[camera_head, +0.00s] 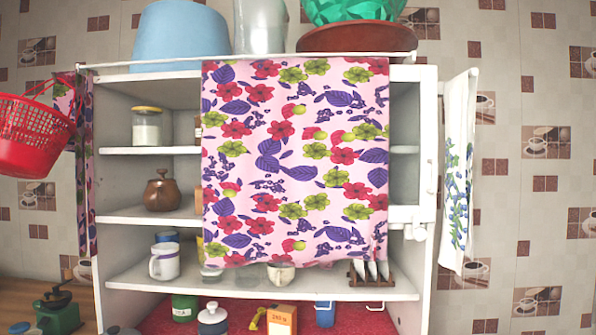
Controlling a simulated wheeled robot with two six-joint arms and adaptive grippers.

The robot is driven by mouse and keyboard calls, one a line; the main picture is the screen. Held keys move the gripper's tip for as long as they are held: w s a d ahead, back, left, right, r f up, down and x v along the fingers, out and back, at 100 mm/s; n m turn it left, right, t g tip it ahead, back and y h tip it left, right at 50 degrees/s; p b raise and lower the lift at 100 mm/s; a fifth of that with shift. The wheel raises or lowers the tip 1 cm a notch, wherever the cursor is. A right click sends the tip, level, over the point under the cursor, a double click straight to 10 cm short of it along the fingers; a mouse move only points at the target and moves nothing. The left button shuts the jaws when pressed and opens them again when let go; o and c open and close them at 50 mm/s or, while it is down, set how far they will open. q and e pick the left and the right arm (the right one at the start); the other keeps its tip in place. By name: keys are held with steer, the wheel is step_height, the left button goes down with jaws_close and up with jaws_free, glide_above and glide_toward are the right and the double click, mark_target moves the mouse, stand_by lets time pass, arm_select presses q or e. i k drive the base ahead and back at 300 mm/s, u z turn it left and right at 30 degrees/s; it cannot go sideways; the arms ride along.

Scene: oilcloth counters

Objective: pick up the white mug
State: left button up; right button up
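A white mug (164,264) stands upright on the lower shelf (125,282) of a white cabinet, left of the curtain. Neither of my grippers is in view.
A flowered cloth curtain (295,165) covers the cabinet's middle. A napkin holder (370,271) stands at the shelf's right. A red basket (33,132) hangs at the left. A white canister (212,320) and orange box (281,320) stand below.

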mark_target(165, 262)
steer(key=k, duration=0.5)
steer(key=u, duration=1.65)
steer(key=i, duration=1.2)
steer(key=z, duration=0.85)
